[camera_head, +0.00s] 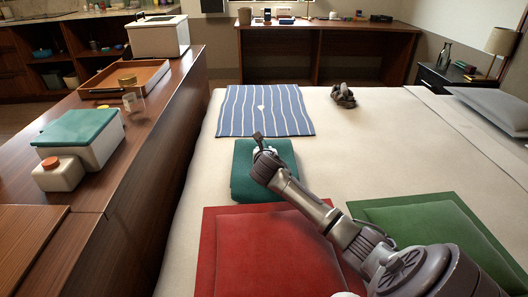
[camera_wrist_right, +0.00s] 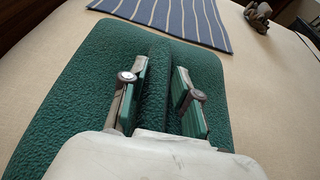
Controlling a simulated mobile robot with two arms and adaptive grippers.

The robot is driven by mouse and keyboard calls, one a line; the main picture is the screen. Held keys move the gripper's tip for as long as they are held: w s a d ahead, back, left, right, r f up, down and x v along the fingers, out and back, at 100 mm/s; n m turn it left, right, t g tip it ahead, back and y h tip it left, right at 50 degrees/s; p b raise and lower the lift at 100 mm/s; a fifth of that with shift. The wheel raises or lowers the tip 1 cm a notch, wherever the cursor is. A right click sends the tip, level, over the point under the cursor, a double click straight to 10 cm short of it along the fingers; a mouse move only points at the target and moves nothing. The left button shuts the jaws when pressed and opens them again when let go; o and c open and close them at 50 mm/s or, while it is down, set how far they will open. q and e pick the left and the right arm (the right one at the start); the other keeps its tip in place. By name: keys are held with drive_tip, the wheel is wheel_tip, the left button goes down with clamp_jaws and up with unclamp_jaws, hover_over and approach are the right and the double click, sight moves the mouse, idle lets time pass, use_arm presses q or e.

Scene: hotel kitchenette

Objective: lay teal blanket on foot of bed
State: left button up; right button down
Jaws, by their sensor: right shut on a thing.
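The folded teal blanket (camera_head: 247,188) lies on the bed (camera_head: 350,150), between the striped cloth and the red cushion. It also fills much of the right wrist view (camera_wrist_right: 75,95). My right gripper (camera_head: 260,143) reaches over it from the lower right in the head view. In the right wrist view the fingers (camera_wrist_right: 160,92) stand on either side of a raised ridge of the blanket and are shut on it. The blanket looks mostly flat on the bed; whether any part is lifted, I cannot tell. My left gripper is not in view.
A blue-and-white striped cloth (camera_head: 264,110) lies just beyond the blanket. A dark grey object (camera_head: 343,96) sits farther back right. Red (camera_head: 262,255) and green (camera_head: 430,230) cushions lie nearer. A wooden counter (camera_head: 150,150) with containers runs along the left. The bed's right middle is clear.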

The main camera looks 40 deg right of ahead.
drive_tip(key=shift+f, duration=0.3)
